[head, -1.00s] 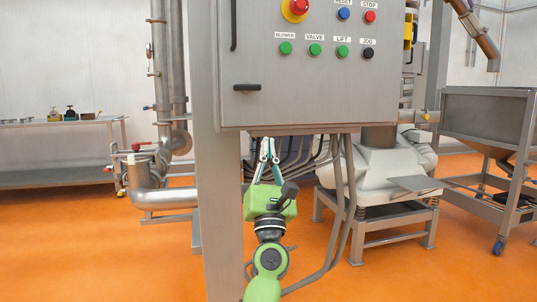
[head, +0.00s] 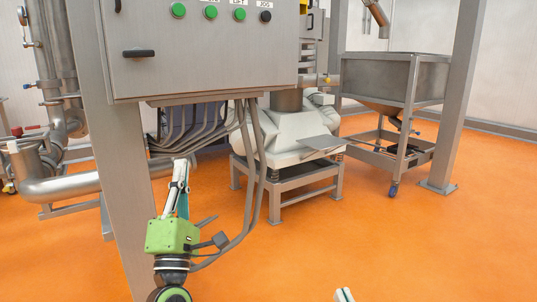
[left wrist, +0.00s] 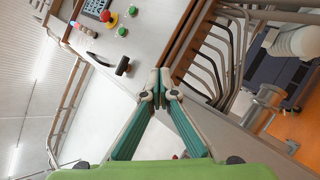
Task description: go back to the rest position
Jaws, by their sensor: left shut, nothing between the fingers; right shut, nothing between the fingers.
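My left gripper (head: 181,164) stands upright in the head view, below the grey control cabinet and beside the steel post. Its fingers are shut with nothing between them. In the left wrist view the two fingertips (left wrist: 160,74) meet near the middle, with the cabinet's lower edge behind them. Only the tip of my right gripper (head: 344,295) shows at the bottom edge of the head view. It is shut and appears empty; the rest of it is out of frame.
The control cabinet (head: 205,55) hangs on a steel post (head: 118,170), with cables (head: 250,150) dropping beneath it. A pale machine on a steel frame (head: 285,145) and a wheeled hopper (head: 395,80) stand behind. The orange floor (head: 400,240) is clear at the right.

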